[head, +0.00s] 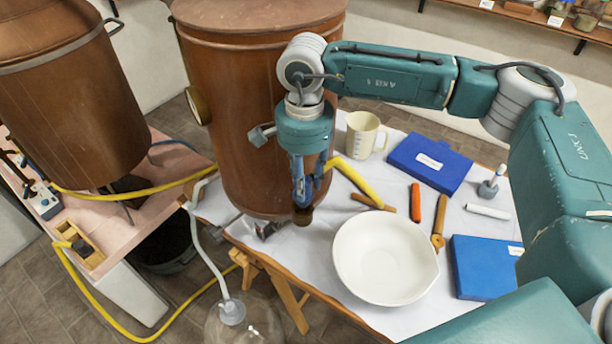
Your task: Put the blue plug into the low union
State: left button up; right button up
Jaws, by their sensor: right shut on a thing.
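My right gripper (302,203) points down in front of the big copper vessel (240,120), near its lower right side. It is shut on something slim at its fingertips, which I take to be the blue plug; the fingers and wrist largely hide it. A small dark brown fitting (303,216) shows just below the fingertips; I cannot tell whether it touches the held thing or is the low union. A metal fitting (262,228) sits at the vessel's foot, left of the gripper. My left gripper is not in view.
A white bowl (385,258), blue boxes (430,162), a beige mug (362,134) and small tools occupy the table right of the vessel. A yellow hose (358,182) lies close right of the gripper. A glass flask (243,325) stands below the table's left edge.

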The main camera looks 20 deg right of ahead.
jog(key=shift+f, duration=0.2)
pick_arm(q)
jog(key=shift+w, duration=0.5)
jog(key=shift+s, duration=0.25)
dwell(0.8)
pick_arm(e)
jog(key=o, duration=1.3)
jog(key=shift+c, duration=0.2)
jog(key=shift+w+r+p, duration=0.15)
jog(key=shift+r+p, duration=0.15)
jog(key=shift+r, duration=0.5)
jog(key=shift+w+r+p, duration=0.15)
jog(key=shift+r+p, duration=0.1)
jog(key=shift+r, duration=0.55)
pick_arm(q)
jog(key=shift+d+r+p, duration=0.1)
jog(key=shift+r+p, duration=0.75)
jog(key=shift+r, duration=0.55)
pick_arm(e)
jog(key=shift+r, duration=2.2)
